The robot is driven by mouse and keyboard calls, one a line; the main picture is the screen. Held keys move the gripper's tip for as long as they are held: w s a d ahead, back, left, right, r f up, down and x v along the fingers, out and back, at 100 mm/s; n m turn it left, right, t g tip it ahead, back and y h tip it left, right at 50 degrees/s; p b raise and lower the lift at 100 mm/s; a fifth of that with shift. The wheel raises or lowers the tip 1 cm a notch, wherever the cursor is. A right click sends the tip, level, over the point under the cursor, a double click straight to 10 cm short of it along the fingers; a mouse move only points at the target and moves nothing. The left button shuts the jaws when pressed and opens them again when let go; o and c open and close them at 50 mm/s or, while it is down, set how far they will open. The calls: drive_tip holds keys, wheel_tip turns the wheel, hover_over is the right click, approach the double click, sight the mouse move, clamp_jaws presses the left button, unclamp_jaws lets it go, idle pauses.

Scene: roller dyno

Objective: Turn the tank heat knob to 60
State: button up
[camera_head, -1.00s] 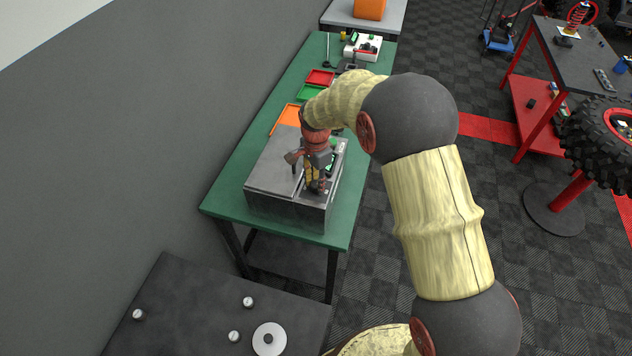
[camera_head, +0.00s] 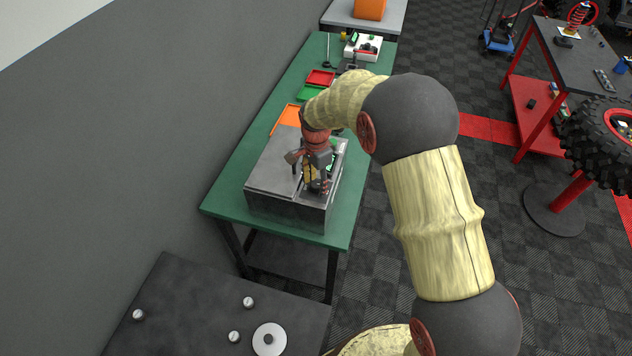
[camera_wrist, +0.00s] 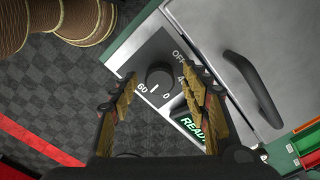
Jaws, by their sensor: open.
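The tank heat knob (camera_wrist: 159,80) is a round black knob on a dark panel in the wrist view. Its white pointer line faces down-left, between the "60" mark and a "0" mark. "OFF" is printed above right of the knob, and other marks are partly hidden. My gripper (camera_wrist: 158,75) is open, one finger on each side of the knob in this view, with gaps showing. I cannot tell whether the fingertips are level with it.
A green "READY" display (camera_wrist: 190,126) lies beside the knob. The tank lid has a dark handle (camera_wrist: 254,88). The tank stands on a green table (camera_head: 232,185), with orange, green and red trays (camera_head: 320,77) behind it. A grey wall runs along the left.

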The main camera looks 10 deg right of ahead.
sight(316, 183)
wheel_tip(316, 183, up, 12)
idle(0.5)
idle(0.4)
drive_tip(key=s+d+r+n+t+b, duration=0.1)
drive_tip(key=s+d+n+b, duration=0.5)
drive_tip(key=s, duration=0.9)
drive_tip(key=s+d+r+n+t+b, duration=0.1)
drive_tip(key=s+d+n+t+b, duration=0.3)
drive_tip(key=s, duration=1.2)
drive_tip(key=d+n+b, duration=0.2)
drive_tip(key=b, duration=0.1)
drive_tip(key=shift+s+d+r+t, duration=0.15)
drive_tip(key=shift+s+d+t, duration=0.1)
drive_tip(key=shift+d+t, duration=0.05)
